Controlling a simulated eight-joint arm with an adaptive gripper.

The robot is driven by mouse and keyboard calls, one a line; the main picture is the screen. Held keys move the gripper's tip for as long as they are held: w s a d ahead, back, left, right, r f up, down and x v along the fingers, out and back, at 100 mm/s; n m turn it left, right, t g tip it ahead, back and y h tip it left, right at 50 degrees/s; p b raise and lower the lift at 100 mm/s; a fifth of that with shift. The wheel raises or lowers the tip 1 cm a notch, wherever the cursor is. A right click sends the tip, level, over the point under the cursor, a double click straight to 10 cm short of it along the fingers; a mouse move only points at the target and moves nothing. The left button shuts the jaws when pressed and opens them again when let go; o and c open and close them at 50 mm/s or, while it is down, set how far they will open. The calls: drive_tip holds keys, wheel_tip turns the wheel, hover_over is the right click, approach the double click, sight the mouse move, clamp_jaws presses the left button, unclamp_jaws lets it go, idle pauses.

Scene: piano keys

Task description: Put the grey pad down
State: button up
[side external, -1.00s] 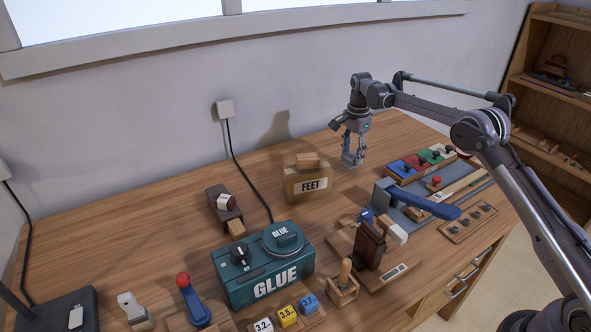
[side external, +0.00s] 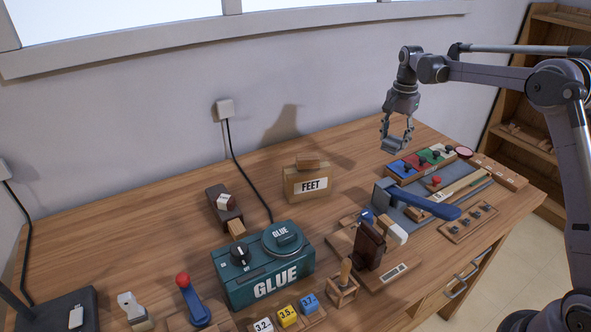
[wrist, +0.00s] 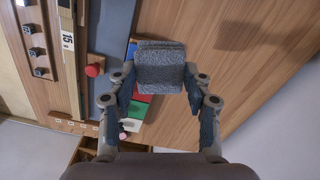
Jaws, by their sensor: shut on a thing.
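My gripper (side external: 396,136) is at the back right of the desk, in the air just behind the coloured panel. It is shut on the grey pad (wrist: 160,68), a rough, fuzzy grey block held between the two fingertips in the wrist view. The pad also shows in the side external view (side external: 393,146) as a small grey shape under the fingers. It hangs above the desk, apart from the wood.
A panel with blue, red and green blocks (side external: 422,160) lies just below and right of my gripper. A blue-handled lever (side external: 425,203) stands in front. The FEET box (side external: 307,183) is to the left. Bare wood (side external: 355,150) lies between box and panel.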

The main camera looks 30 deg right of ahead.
drive_tip(key=s+a+r+n, duration=0.1)
drive_tip(key=s+a+n, duration=0.9)
drive_tip(key=s+n, duration=0.4)
drive_tip(key=shift+s+a+n, duration=0.3)
drive_tip(key=shift+s+a, duration=0.1)
drive_tip(key=shift+s, duration=0.1)
hover_over(321, 223)
wheel_tip(321, 223, down, 9)
drive_tip(key=shift+d+r, duration=0.1)
drive_tip(key=shift+r, duration=0.05)
drive_tip(key=shift+f, duration=2.1)
drive_tip(key=shift+f, duration=0.15)
